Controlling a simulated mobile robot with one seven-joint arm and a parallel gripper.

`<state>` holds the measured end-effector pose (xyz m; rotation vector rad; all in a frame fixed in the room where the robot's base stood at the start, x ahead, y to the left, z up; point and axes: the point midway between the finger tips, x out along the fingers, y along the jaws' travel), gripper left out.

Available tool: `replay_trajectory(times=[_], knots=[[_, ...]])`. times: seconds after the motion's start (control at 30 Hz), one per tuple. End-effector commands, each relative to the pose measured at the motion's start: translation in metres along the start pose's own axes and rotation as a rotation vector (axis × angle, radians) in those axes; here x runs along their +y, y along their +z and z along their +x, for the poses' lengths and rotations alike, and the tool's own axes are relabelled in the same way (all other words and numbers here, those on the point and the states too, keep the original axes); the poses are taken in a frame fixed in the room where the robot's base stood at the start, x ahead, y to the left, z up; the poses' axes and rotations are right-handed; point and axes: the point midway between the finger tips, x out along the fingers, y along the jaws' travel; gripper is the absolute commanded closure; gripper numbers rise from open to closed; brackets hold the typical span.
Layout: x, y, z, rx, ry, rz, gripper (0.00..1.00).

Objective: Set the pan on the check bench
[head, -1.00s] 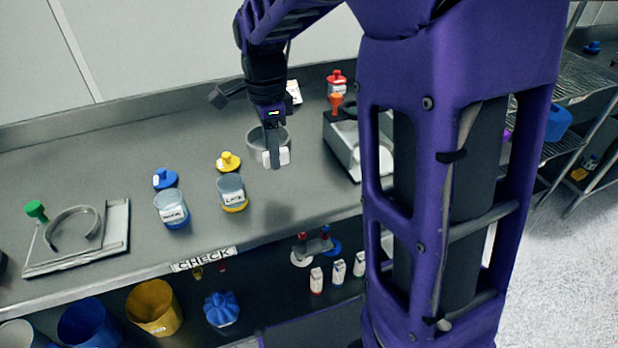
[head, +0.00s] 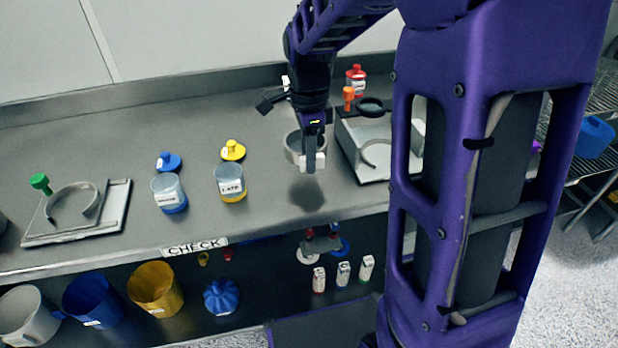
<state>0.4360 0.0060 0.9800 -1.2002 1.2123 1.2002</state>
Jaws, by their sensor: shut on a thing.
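The pan (head: 292,147) is a shallow grey round vessel in the head view. My gripper (head: 311,166) points down and is shut on its near right rim, beside a small white block at the fingers. The pan hangs above the check bench (head: 110,140), with a dark shadow below it, apart from it. The grey bench carries a CHECK label (head: 194,247) on its front edge. My gripper hides part of the pan's right side.
Jars with blue (head: 169,193) and yellow (head: 231,183) contents stand left of the pan, lids behind them. A tray with a ring holder (head: 374,165) is close on the right; another (head: 78,212) is far left. Bare bench lies between the left tray and jars.

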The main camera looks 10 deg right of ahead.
Motion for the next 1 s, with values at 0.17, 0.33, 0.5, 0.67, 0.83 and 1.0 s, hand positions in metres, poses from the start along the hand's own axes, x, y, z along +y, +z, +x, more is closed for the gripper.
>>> replay_trajectory(times=[0.17,0.33,0.5,0.67,0.83,1.0], knots=[[0.001,0.000,0.019,0.000,0.002,0.000,1.00],[0.001,0.000,0.048,0.000,0.003,-0.001,1.00],[0.000,0.000,0.061,0.000,0.000,0.000,1.00],[0.000,0.000,0.060,0.000,-0.002,0.000,1.00],[0.000,0.000,0.064,0.000,-0.001,-0.001,1.00],[0.000,0.000,0.063,0.000,-0.001,0.000,0.50]])
